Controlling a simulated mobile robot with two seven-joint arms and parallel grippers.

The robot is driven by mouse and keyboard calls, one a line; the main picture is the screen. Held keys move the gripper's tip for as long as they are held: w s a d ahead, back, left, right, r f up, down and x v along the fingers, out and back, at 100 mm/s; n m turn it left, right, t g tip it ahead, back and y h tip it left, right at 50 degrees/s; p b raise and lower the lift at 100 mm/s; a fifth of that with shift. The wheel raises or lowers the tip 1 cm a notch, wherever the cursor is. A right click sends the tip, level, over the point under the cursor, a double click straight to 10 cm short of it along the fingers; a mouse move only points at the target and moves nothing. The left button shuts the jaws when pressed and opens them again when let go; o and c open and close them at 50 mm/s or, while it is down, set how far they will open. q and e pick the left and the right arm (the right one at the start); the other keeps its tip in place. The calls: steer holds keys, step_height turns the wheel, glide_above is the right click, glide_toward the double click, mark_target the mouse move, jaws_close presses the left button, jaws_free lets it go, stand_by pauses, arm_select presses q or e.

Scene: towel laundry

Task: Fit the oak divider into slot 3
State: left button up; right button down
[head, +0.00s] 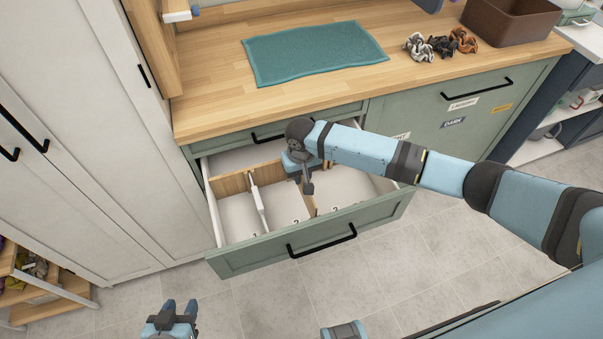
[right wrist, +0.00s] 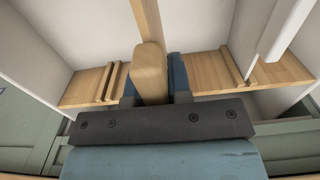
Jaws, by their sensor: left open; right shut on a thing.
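The drawer (head: 330,217) stands open, with numbers on its floor. A slotted wooden rail (head: 232,183) runs along its back; the rail also shows in the right wrist view (right wrist: 208,75). My right gripper (head: 300,170) is inside the drawer, shut on the oak divider (head: 309,197). In the right wrist view the divider's thick end (right wrist: 151,72) sits between the blue fingers (right wrist: 152,88), beside the rail's grooves. The arm and gripper hide where it meets the rail, so I cannot tell whether it is seated. My left gripper (head: 172,312) is open and empty, low over the floor.
A white divider (head: 257,205) stands in the drawer to the left of the oak one; it also shows in the right wrist view (right wrist: 281,35). The counter above holds a teal towel (head: 315,52), several scrunchies (head: 440,45) and a brown bin (head: 510,20). A tall white cabinet stands left.

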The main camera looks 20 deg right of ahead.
steer(key=shift+r+p, duration=1.9)
steer(key=shift+p, duration=0.15)
steer(key=shift+r+p, duration=1.1)
steer(key=shift+p, duration=0.2)
steer(key=shift+w+d, duration=0.1)
steer(key=shift+w, duration=0.05)
